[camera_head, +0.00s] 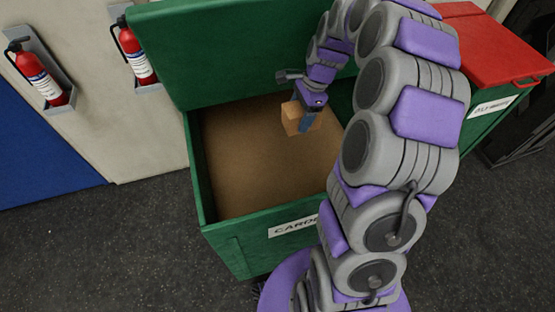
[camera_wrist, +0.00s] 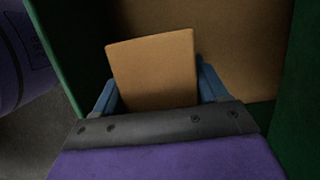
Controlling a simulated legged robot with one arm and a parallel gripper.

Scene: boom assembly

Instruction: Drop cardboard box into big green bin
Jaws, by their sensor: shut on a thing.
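A small brown cardboard box (camera_head: 292,117) is held in my gripper (camera_head: 306,118) over the open green bin (camera_head: 223,247) in the head view. The bin has a label on its front that begins "CARD", partly hidden by my arm. In the wrist view the box (camera_wrist: 154,72) sits between the blue fingers of my gripper (camera_wrist: 157,90), which are shut on it. The brown inside of the bin (camera_wrist: 215,45) shows behind the box, with green walls at the sides. How high the box is above the bin's bottom is hard to tell.
The bin's green lid (camera_head: 230,45) stands open at the back. A bin with a red lid (camera_head: 485,45) stands to the right. Two red fire extinguishers (camera_head: 38,75) hang on the wall at the left. Dark floor (camera_head: 100,250) is clear at the front left.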

